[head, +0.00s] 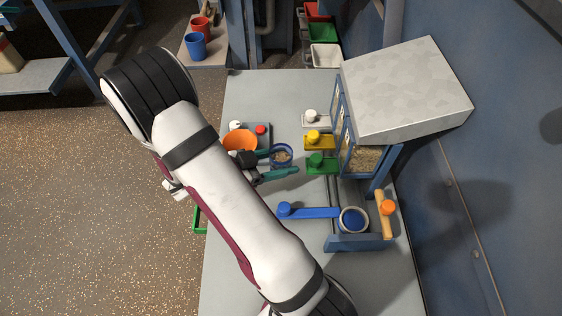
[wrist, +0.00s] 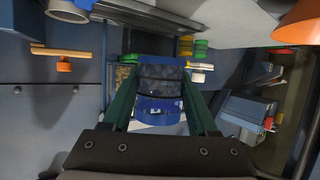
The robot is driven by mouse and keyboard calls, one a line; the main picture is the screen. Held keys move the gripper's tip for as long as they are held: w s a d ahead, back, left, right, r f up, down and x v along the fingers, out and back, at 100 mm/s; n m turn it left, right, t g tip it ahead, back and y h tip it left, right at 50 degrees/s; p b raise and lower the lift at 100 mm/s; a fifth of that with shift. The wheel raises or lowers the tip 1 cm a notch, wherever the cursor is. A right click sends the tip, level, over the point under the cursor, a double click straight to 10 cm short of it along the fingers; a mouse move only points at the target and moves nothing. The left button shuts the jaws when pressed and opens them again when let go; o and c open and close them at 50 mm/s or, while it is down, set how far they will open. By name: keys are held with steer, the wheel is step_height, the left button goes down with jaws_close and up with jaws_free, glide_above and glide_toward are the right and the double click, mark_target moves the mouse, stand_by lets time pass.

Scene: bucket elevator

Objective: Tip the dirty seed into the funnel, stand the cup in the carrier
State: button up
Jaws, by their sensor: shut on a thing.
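A blue cup (head: 281,155) with pale brown seed inside is between the dark green fingers of my gripper (head: 284,161). In the wrist view the blue cup (wrist: 160,88) fills the space between both fingers, and my gripper (wrist: 160,76) is shut on it. The orange funnel (head: 240,139) is just left of the cup in the head view, partly hidden by my arm. Its orange edge also shows at top right of the wrist view (wrist: 298,24). A round pale-rimmed holder (head: 354,219), blue inside, stands at the front right and may be the carrier; I cannot tell.
White (head: 312,117), yellow (head: 314,138) and green (head: 316,161) knobbed slides project from the grey-topped bin (head: 405,90). A blue lever (head: 307,212) and a wooden bar with an orange knob (head: 387,207) are near the holder. The table's back left (head: 265,90) is clear.

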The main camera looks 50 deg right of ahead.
steer(key=w+f+n+t, duration=0.1)
steer(key=w, duration=0.2)
steer(key=w+f+n+t, duration=0.1)
steer(key=w+n+t, duration=0.1)
steer(key=w, duration=0.2)
steer(key=w+f+n+t, duration=0.1)
steer(key=w+t, duration=0.1)
steer(key=w, duration=0.2)
steer(key=shift+d+h, duration=0.1)
steer(key=shift+h, duration=0.3)
steer(key=shift+n, duration=0.5)
steer(key=r+n+g+h, duration=0.1)
steer(key=n+g+h, duration=0.1)
steer(key=n, duration=0.4)
steer(key=r+n+g+h, duration=0.1)
steer(key=n+g, duration=0.1)
steer(key=n, duration=0.4)
steer(key=r+n+g+h, duration=0.1)
steer(key=n+g+h, duration=0.1)
steer(key=n, duration=0.4)
steer(key=shift+w+r+g+h, duration=0.3)
steer(key=shift+w, duration=0.05)
